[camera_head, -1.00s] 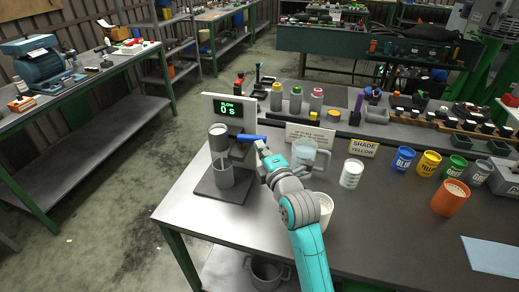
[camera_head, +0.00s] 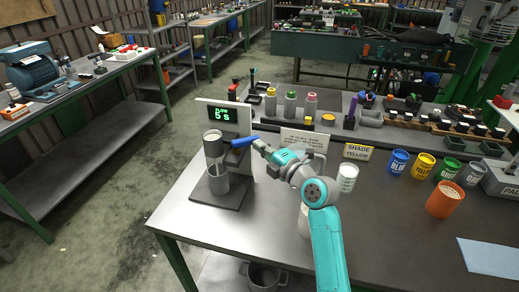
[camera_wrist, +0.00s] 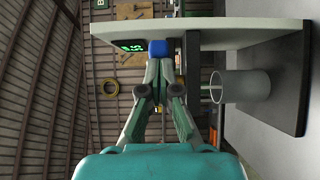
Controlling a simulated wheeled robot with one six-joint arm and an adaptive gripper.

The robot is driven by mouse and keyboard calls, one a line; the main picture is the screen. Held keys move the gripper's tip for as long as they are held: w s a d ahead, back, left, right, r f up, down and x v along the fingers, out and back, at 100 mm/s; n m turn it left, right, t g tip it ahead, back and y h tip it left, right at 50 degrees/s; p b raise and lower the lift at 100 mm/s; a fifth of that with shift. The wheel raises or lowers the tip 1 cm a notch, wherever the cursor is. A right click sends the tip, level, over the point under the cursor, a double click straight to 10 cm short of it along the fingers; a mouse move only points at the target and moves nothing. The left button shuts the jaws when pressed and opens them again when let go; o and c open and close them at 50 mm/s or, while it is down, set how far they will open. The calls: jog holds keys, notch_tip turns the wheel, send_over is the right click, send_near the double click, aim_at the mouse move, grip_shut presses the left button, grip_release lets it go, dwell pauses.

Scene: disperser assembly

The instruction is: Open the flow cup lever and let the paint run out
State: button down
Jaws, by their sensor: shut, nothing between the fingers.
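The grey flow cup (camera_head: 213,147) stands on its stand at the left of the bench, with pale paint showing at its top. Its blue lever (camera_head: 243,141) points right and slightly up; the lever's end shows in the wrist view (camera_wrist: 157,47). A grey beaker (camera_head: 218,181) stands below the cup. I cannot make out a paint stream. The green display (camera_head: 221,114) behind the cup reads 5 s. My gripper (camera_head: 259,146) is shut and empty at the lever's right end. In the wrist view its fingertips (camera_wrist: 158,68) are at the blue end; contact is unclear.
A clear jug (camera_head: 306,160) is partly hidden behind my arm, and a white cup (camera_head: 347,178) stands to its right. An orange cup (camera_head: 445,199) and several coloured paint tins stand further right. The front right of the bench is mostly clear.

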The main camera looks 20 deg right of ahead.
aim_at(259, 137)
jog(key=shift+w+d, duration=0.2)
jog(key=shift+w, duration=0.55)
jog(key=shift+w+d, duration=0.15)
jog(key=shift+w, duration=0.55)
jog(key=shift+w+d, duration=0.2)
jog(key=shift+w, duration=0.55)
jog(key=shift+w+r, duration=0.1)
